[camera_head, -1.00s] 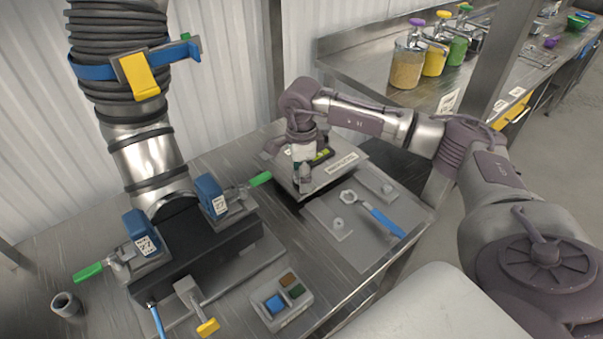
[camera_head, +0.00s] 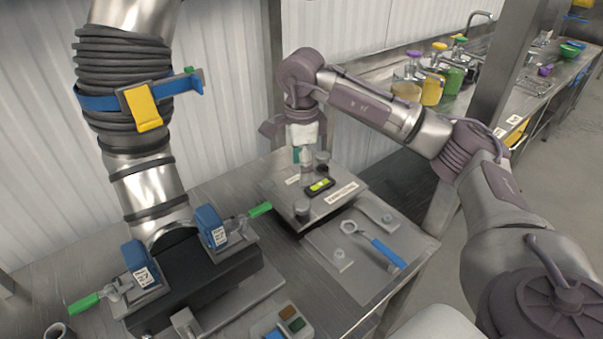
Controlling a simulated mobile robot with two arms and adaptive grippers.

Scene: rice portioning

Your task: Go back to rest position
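My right arm comes in from the right. Its gripper (camera_head: 305,165) points down over the rear of a flat metal plate device (camera_head: 345,188) with a small yellow-green display (camera_head: 320,185). The fingers are small and partly hidden, so I cannot tell whether they are open or shut, or whether they touch the plate. My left gripper and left arm are not in view.
A ribbed duct with a blue strap (camera_head: 125,60) stands at left above a dark clamped block (camera_head: 200,265) with green-handled clamps. A blue-handled wrench (camera_head: 372,245) lies on the table. A button box (camera_head: 290,322) is at the front. Jars (camera_head: 432,90) stand on the back counter.

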